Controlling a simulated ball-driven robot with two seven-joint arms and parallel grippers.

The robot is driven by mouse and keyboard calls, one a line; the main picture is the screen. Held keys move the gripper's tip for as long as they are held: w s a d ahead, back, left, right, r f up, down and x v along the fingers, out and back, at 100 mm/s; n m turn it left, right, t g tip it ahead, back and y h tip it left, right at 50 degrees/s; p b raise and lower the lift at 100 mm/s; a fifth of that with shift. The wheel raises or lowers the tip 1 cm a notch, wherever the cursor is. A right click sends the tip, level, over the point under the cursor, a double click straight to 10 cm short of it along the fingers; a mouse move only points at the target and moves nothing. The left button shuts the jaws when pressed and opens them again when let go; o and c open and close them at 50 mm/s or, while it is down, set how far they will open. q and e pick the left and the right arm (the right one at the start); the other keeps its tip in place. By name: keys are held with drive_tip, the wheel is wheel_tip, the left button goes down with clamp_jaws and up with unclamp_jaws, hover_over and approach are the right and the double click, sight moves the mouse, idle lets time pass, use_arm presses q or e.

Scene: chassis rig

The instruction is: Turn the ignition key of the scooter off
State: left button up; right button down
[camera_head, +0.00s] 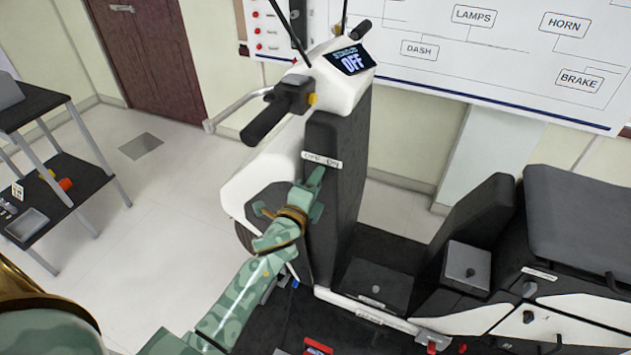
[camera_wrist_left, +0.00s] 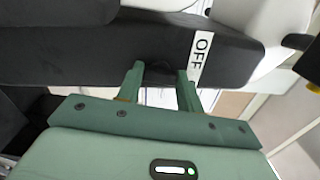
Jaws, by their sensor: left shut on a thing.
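The scooter (camera_head: 340,130) stands in the middle of the head view, white and dark grey. My left gripper (camera_head: 316,182) is at the dark front column, just below a small white label (camera_head: 322,160). In the left wrist view, my left gripper (camera_wrist_left: 161,72) has its two fingers against the dark panel, shut on a small dark thing that looks like the ignition key. The fingers hide most of it, and I cannot make out its angle. A white label reading OFF (camera_wrist_left: 200,56) sits beside the right finger. My right gripper is not in view.
The handlebar grip (camera_head: 265,121) and brake lever (camera_head: 237,107) jut out above my left arm. The seat (camera_head: 585,220) and side boxes are at the right. A black shelf (camera_head: 60,185) stands at the left. Floor between shelf and scooter is clear.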

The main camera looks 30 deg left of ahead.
use_arm(q)
drive_tip(key=shift+n, duration=0.8)
drive_tip(key=o, duration=1)
drive_tip(key=shift+s, duration=0.1)
drive_tip(key=s, duration=1.6)
drive_tip(key=shift+s+d, duration=0.1)
drive_tip(key=shift+d, duration=0.3)
drive_tip(key=shift+n, duration=0.3)
